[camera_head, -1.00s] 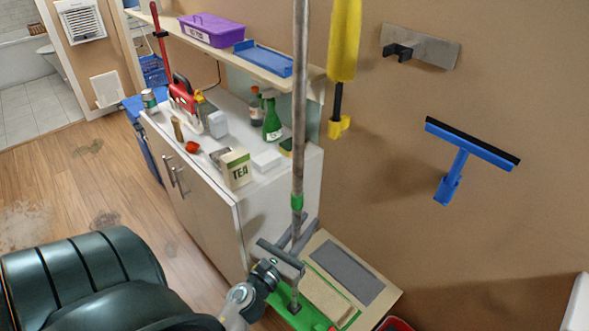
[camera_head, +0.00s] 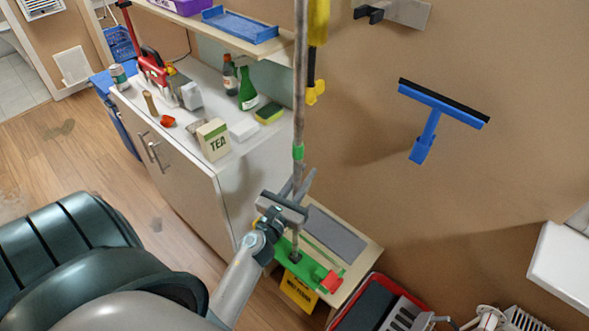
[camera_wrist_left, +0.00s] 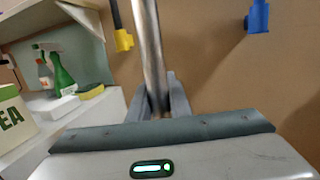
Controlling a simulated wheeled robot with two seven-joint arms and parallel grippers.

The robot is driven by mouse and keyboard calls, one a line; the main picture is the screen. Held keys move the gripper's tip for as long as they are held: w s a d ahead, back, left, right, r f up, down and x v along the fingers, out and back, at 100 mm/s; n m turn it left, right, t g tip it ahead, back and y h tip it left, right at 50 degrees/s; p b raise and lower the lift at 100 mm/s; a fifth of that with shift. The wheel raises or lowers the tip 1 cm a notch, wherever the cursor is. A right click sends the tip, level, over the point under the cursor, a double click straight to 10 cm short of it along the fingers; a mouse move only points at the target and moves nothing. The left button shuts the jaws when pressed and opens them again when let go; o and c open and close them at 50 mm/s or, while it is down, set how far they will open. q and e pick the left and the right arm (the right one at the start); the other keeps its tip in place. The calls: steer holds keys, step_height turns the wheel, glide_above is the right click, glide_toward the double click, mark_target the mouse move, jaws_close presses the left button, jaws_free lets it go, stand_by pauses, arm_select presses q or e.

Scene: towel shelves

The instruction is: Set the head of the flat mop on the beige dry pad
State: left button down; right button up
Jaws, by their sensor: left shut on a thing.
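The flat mop has a long grey pole (camera_head: 299,110) with a green collar and a flat green head (camera_head: 312,277) with a red tab. The pole stands nearly upright. My left gripper (camera_head: 300,192) is shut on the pole below the collar; the left wrist view shows its fingers (camera_wrist_left: 161,98) around the pole. The beige dry pad (camera_head: 316,254) lies on a board by the wall, beside a grey pad (camera_head: 336,236). The head hides most of the beige pad; I cannot tell whether they touch. My right gripper is not in view.
A white cabinet (camera_head: 190,190) with bottles and a tea box (camera_head: 212,140) stands left of the mop. A red-rimmed container (camera_head: 350,310) is right of the board. A yellow sign (camera_head: 298,290) is below the board. A blue squeegee (camera_head: 430,115) hangs on the wall.

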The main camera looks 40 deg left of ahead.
arm_select(q)
steer(key=w+f+b, duration=0.1)
steer(key=w, duration=0.6)
steer(key=shift+d+f+b, duration=0.3)
steer(key=shift+f, duration=0.05)
stand_by(0.4)
stand_by(1.0)
steer(key=shift+b, duration=0.35)
stand_by(0.7)
steer(key=shift+f+b, duration=2.05)
steer(key=shift+b, duration=0.1)
steer(key=shift+f, duration=0.15)
stand_by(0.5)
